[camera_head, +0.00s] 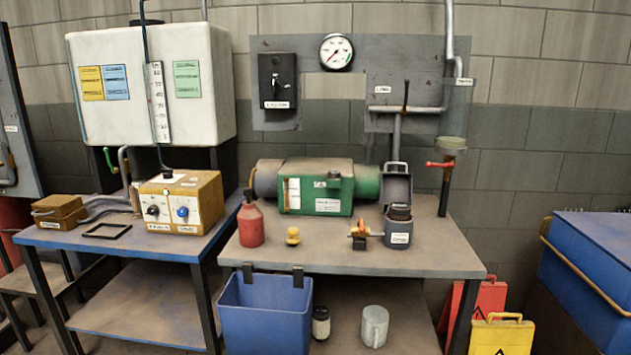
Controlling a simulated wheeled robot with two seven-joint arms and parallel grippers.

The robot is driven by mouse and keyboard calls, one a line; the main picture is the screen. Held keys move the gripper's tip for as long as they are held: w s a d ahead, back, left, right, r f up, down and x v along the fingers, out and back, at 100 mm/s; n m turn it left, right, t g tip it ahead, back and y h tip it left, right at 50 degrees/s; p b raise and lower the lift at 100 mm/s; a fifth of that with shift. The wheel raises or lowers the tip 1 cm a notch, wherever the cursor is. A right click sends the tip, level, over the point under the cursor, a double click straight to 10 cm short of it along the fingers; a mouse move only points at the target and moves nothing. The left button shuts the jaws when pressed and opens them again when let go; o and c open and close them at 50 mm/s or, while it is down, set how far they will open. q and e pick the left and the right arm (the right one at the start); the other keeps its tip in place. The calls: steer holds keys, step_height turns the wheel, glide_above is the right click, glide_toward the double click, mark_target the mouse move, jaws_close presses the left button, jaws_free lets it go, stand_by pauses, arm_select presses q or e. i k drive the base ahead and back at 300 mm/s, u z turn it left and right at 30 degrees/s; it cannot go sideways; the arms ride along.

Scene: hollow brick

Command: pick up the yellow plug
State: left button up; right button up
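A small yellow plug (293,236) stands on the right-hand table (330,262), near the table's front middle. It sits between a red bottle on its left and a small part with an orange piece on its right. Nothing touches it or covers it. Neither of my grippers shows in the head view.
The red bottle (250,224), the small orange-topped part (360,235) and a dark labelled container (398,228) stand near the plug. A green machine (318,187) is behind it. A blue bin (266,318) hangs at the front edge. Bare tabletop lies in front.

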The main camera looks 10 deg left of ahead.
mark_target(293, 239)
steer(key=z, duration=0.3)
steer(key=i, duration=1.25)
steer(key=u, duration=0.7)
